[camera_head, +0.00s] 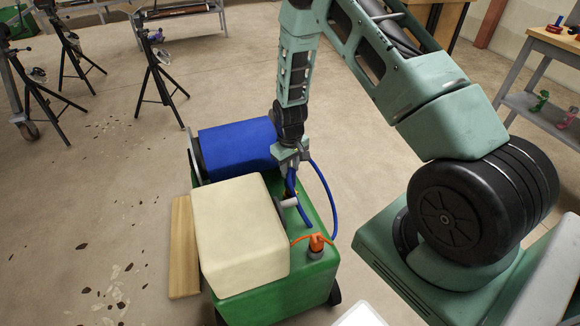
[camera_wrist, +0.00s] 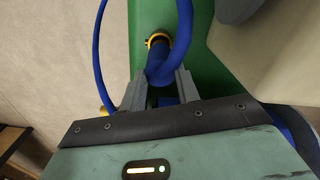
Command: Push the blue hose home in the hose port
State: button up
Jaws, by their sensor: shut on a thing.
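The blue hose (camera_head: 324,190) loops out to the right from my gripper and down along the side of the green machine (camera_head: 318,205). My gripper (camera_head: 289,168) is over the machine's top, shut on the hose. In the wrist view, the hose (camera_wrist: 161,70) passes between the jaws of my gripper (camera_wrist: 160,90). A yellow-rimmed round fitting (camera_wrist: 158,36), which looks like the hose port, sits on the green surface just beyond the jaws. The hose overlaps this ring, and I cannot tell whether its end is inside.
A cream box (camera_head: 235,225) and a blue cylinder (camera_head: 235,145) stand close by on the machine. An orange fitting (camera_head: 317,243) with an orange cable is near the front. Black tripods (camera_head: 160,80) stand at the upper left. Open floor lies left of the machine.

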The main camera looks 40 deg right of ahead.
aim_at(290, 171)
jog(key=shift+f+b, duration=1.2)
jog(key=shift+f, duration=0.65)
jog(key=o, duration=1.2)
jog(key=shift+r+p, duration=1.95)
jog(key=shift+r, duration=0.6)
